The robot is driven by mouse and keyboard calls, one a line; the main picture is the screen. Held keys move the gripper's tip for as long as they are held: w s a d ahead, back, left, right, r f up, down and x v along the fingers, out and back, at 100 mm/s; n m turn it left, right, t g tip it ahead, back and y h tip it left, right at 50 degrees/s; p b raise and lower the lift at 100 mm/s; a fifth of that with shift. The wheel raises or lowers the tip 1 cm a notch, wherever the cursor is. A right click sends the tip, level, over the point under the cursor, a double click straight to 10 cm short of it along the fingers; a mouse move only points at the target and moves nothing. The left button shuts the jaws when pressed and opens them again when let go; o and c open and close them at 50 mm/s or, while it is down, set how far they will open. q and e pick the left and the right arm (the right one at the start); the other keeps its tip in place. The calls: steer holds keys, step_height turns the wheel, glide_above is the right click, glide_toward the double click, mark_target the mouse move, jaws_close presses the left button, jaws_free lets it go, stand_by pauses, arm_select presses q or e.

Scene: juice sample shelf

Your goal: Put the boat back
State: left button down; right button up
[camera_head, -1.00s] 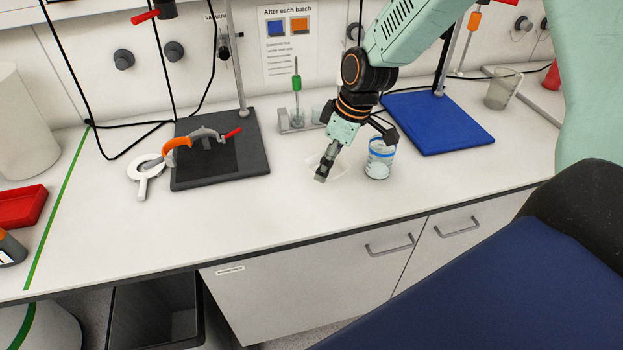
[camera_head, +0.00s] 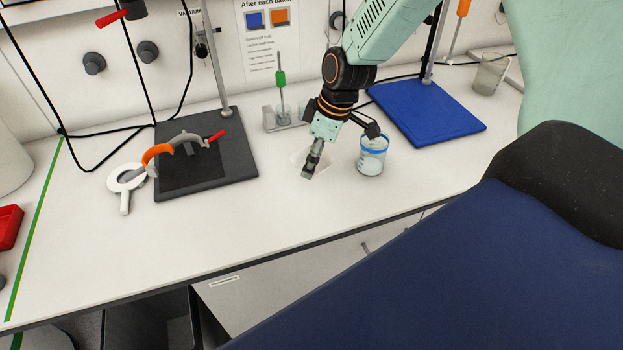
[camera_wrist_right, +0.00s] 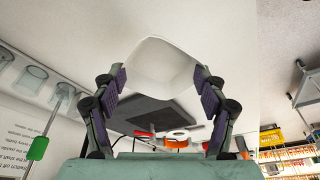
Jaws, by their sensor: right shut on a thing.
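The boat, a pale, translucent shallow dish (camera_wrist_right: 160,62), is between the fingers of my right gripper (camera_wrist_right: 160,98) in the right wrist view. My right gripper (camera_head: 308,172) is shut on it. In the head view the gripper points down over the white bench, and the boat (camera_head: 298,158) shows only faintly, white on white, beside the fingers. I cannot tell whether it is clear of the bench top. My left gripper is not in view.
A blue-banded beaker (camera_head: 372,158) stands close right of the gripper. A dark stand base (camera_head: 235,160) and white ring (camera_head: 122,178) are left. Behind are a small rack (camera_head: 285,122) with a green-handled tool and a blue stand base (camera_head: 430,115). The front bench is clear.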

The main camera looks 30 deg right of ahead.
mark_target(308, 188)
steer(key=x, duration=0.3)
steer(key=shift+w+a+f+b, duration=0.1)
steer(key=shift+f+b, duration=0.2)
steer(key=f, duration=0.1)
steer(key=f+b, duration=0.1)
steer(key=f, duration=0.1)
steer(key=shift+d+f, duration=0.2)
steer(key=shift+d, duration=0.2)
steer(key=shift+s, duration=0.25)
steer(key=shift+a+r, duration=0.1)
steer(key=shift+a, duration=0.2)
steer(key=shift+w+f, duration=0.25)
steer(key=o, duration=0.6)
steer(key=shift+f, duration=0.1)
steer(key=shift+o, duration=1.4)
steer(key=shift+s+d, duration=0.15)
steer(key=shift+d, duration=0.1)
steer(key=shift+o, duration=0.7)
steer(key=shift+s, duration=0.1)
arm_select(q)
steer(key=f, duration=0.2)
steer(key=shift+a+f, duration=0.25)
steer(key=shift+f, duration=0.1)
arm_select(e)
steer(key=shift+a, duration=0.25)
